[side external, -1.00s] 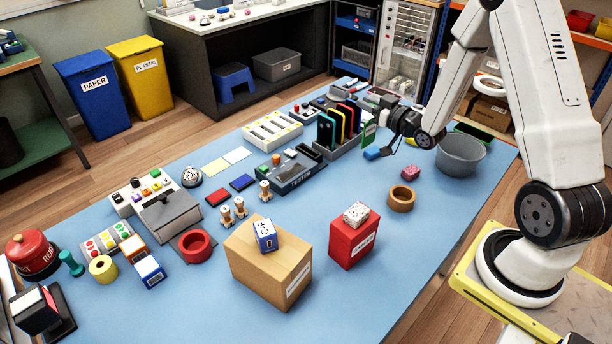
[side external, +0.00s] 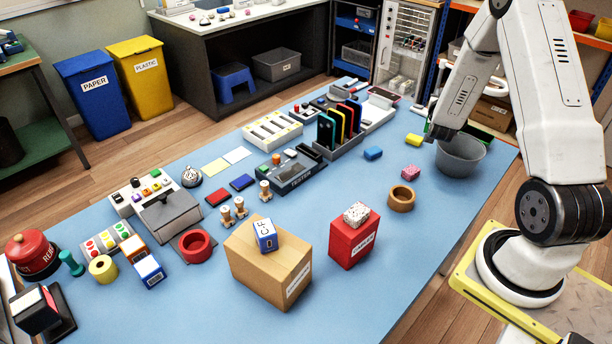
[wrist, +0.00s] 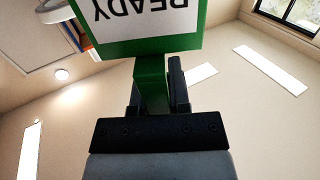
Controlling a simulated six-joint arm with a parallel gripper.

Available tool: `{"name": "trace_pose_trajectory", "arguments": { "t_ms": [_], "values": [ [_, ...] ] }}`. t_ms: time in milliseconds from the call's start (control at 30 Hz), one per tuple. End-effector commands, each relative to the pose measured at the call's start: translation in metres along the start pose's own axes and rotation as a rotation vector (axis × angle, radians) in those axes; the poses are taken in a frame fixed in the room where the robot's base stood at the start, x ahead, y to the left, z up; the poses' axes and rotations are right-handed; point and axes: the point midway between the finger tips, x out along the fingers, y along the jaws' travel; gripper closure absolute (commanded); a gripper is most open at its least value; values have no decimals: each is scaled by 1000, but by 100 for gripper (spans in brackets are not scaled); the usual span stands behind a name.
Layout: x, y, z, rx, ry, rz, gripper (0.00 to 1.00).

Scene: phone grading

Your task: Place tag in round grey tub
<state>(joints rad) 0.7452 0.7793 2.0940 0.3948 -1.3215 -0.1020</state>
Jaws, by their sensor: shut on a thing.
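The green tag with a white READY panel (wrist: 145,46) fills the top of the wrist view and appears upside down there. My gripper (wrist: 156,88) is shut on its narrow green stem. In the side view my gripper (side external: 436,130) is at the left rim of the round grey tub (side external: 462,160), and only a thin green sliver of the tag (side external: 428,129) shows beside it. The tub stands upright near the table's right end. Its inside is partly hidden by my arm, and I cannot tell whether the tag is over the opening.
A grey rack of coloured slabs (side external: 340,140) stands farther left. Blue table between them is clear.

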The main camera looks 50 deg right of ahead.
Motion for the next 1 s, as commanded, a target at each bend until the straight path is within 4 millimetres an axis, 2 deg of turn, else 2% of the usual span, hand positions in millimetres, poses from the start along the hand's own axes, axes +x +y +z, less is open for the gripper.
{"name": "trace_pose_trajectory", "arguments": {
  "t_ms": [33, 200, 400, 600, 867, 1000],
  "values": [
    [3, 12, 2, 0, 0, 56, 100],
    [6, 49, 8, 1, -1, 231, 100],
    [5, 79, 13, 1, 0, 379, 100],
    [3, 91, 16, 0, 0, 440, 100],
    [3, 92, 19, 0, 0, 445, 100],
    [3, 92, 29, -1, -1, 444, 100]
  ]
}}
